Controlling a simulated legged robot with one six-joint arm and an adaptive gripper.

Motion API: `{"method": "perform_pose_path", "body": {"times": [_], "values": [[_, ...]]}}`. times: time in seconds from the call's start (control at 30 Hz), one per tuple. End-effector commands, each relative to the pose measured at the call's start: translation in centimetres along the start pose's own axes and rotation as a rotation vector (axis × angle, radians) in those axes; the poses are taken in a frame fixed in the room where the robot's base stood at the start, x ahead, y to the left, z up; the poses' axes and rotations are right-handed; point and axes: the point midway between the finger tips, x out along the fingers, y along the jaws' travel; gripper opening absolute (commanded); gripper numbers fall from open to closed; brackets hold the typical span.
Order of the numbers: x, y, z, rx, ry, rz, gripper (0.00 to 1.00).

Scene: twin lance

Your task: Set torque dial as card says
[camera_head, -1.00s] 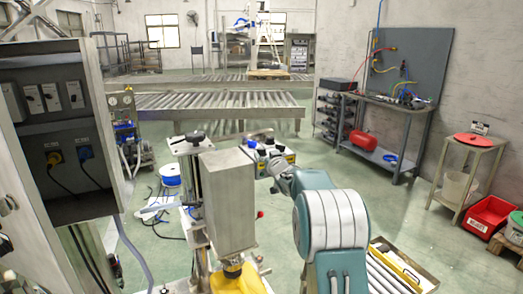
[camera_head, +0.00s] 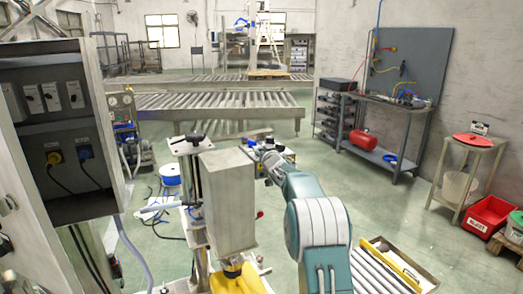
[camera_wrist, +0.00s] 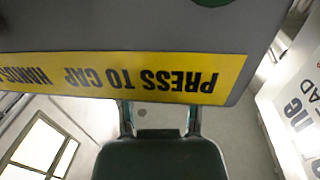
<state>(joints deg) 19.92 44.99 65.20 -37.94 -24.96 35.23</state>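I cannot make out a torque dial or its card in either view. In the wrist view, a grey panel (camera_wrist: 130,22) fills the top, with an upside-down yellow label (camera_wrist: 150,76) reading "PRESS TO CAP" and a partly cut-off green round part (camera_wrist: 212,2) above it. My gripper (camera_wrist: 160,108) is just below the label, its two fingers apart and nothing seen between them. The fingertips run up to the label's lower edge; I cannot tell whether they touch. In the head view, my arm reaches behind a tall grey box (camera_head: 228,202), and the fingers cannot be made out.
A white sign (camera_wrist: 296,105) with partly cut-off lettering is at the right of the wrist view. An open electrical cabinet (camera_head: 60,120) stands at left. A roller conveyor (camera_head: 215,102) is behind. A bench (camera_head: 385,106) and red bin (camera_head: 489,214) are at right.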

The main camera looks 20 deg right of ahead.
Motion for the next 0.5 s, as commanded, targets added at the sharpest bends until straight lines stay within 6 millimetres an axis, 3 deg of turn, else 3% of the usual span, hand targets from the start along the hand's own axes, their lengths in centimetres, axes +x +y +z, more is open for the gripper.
{"method": "perform_pose_path", "body": {"times": [0.5], "values": [[0.11,0.07,-0.28,-0.003,0.01,-0.084,0.0]]}}
